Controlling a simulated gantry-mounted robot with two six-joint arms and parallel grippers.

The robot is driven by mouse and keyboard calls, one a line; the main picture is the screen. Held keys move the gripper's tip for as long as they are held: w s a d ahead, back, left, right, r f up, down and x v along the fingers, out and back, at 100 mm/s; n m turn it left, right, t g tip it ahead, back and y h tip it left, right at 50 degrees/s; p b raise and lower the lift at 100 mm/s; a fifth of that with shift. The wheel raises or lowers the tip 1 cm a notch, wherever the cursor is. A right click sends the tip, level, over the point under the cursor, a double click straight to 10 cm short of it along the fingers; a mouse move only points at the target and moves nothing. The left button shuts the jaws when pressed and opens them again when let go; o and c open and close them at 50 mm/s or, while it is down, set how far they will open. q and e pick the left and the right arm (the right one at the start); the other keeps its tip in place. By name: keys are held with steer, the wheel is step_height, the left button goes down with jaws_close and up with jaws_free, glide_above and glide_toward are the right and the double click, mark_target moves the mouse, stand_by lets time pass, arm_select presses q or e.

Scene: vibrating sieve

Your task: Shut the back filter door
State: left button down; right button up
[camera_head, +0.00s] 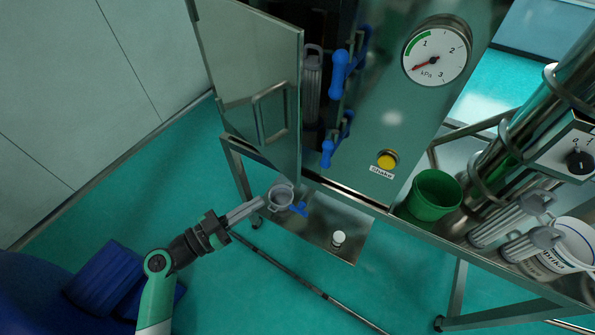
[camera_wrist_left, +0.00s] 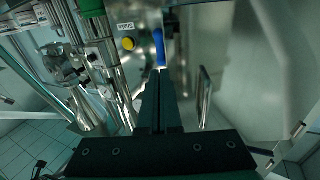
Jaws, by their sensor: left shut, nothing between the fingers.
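The back filter door (camera_head: 252,75) is a tall metal panel with a bar handle (camera_head: 270,112). It stands open, swung out to the left of the cabinet, and a grey filter cartridge (camera_head: 312,85) shows in the dark opening. My left gripper (camera_head: 258,203) is shut and empty, below the door's lower edge and apart from the handle. In the left wrist view its closed fingers (camera_wrist_left: 160,85) point forward, with the metal door panel (camera_wrist_left: 255,75) to their right. My right gripper is not in view.
Blue latch handles (camera_head: 340,72) stick out beside the opening. A gauge (camera_head: 437,50) and yellow button (camera_head: 387,160) are on the cabinet front. A grey outlet (camera_head: 281,196) is near my left fingertips. A green cup (camera_head: 433,195) and spare filters (camera_head: 508,215) stand at the right.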

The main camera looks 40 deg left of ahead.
arm_select(q)
step_height(320, 180, down, 4)
steer(key=s+a+n+y, duration=0.1)
steer(key=s, duration=0.2)
glide_toward(295, 178)
steer(key=w, duration=0.6)
steer(key=shift+d, duration=0.4)
steer(key=shift+w, duration=0.45)
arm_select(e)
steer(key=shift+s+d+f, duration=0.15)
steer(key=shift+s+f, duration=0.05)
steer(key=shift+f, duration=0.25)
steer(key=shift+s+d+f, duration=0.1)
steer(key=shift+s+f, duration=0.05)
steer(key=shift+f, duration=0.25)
